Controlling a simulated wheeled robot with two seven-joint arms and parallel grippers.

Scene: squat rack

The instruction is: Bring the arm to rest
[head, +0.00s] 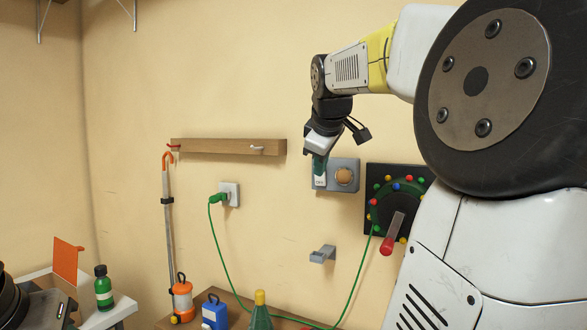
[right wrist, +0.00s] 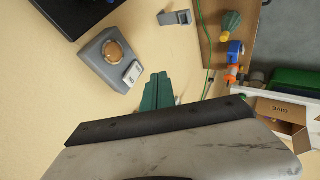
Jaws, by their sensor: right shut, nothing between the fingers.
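My right arm reaches in from the right in the head view, bent, with its forearm raised in front of the wall. My right gripper (head: 320,168) has green fingers and points down in front of the left part of a grey wall box. In the right wrist view the green fingers (right wrist: 157,90) are together and hold nothing. The grey box (head: 347,187) has a round amber knob and a small white switch plate; it also shows in the right wrist view (right wrist: 93,67), apart from the fingers there. My left gripper is not in view.
A black panel (head: 373,174) with a red-handled lever (head: 388,243) is right of the box. A grey bracket (head: 322,254), a green-corded plug (head: 217,198) and a wooden rail (head: 215,146) are on the wall. Below stand a lantern (head: 183,299) and a green bottle (head: 103,290).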

